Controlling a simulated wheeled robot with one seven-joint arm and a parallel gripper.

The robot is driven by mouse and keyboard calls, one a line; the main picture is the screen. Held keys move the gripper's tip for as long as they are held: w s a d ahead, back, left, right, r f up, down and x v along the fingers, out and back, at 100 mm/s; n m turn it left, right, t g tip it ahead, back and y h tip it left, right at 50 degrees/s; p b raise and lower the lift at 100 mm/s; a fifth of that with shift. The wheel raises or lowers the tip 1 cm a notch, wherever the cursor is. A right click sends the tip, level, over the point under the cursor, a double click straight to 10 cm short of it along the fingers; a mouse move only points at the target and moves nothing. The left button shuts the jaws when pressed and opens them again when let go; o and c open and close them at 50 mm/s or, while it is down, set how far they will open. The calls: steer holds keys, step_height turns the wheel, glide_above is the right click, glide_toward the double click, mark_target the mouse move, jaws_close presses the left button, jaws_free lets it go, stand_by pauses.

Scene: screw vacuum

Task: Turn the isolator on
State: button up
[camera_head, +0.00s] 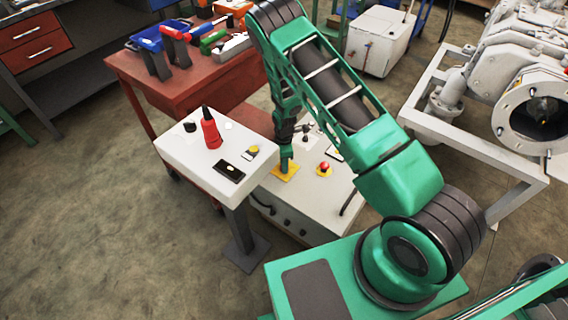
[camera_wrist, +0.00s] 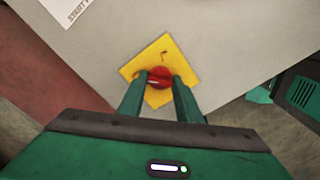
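A red isolator knob (camera_wrist: 160,77) sits on a square yellow plate (camera_wrist: 138,66) in the wrist view. My gripper (camera_wrist: 161,78) has its two green fingers apart, one on each side of the knob. The fingertips are very close to the knob's sides; I cannot tell whether they press on it. In the head view my gripper (camera_head: 287,160) points down onto the yellow plate (camera_head: 284,174), which lies on the top of a pale control box (camera_head: 302,203). There the gripper hides the knob.
A red push button on a yellow plate (camera_head: 324,170) lies just right of the gripper. A pale pedestal table (camera_head: 190,158) with a red bottle-shaped item (camera_head: 211,130) stands left. A red workbench (camera_head: 185,86) is behind, and white pump machinery (camera_head: 500,90) stands right.

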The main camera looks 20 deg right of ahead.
steer(key=shift+w+d, duration=0.1)
steer(key=shift+w, duration=0.1)
steer(key=shift+r+m, duration=0.1)
steer(key=shift+m, duration=0.3)
steer(key=m, duration=0.3)
steer(key=shift+w+m, duration=0.15)
steer(key=shift+m, duration=0.25)
steer(key=m, duration=0.4)
steer(key=shift+d, duration=0.1)
steer(key=m, duration=0.5)
steer(key=shift+w+m, duration=0.1)
steer(key=shift+m, duration=2)
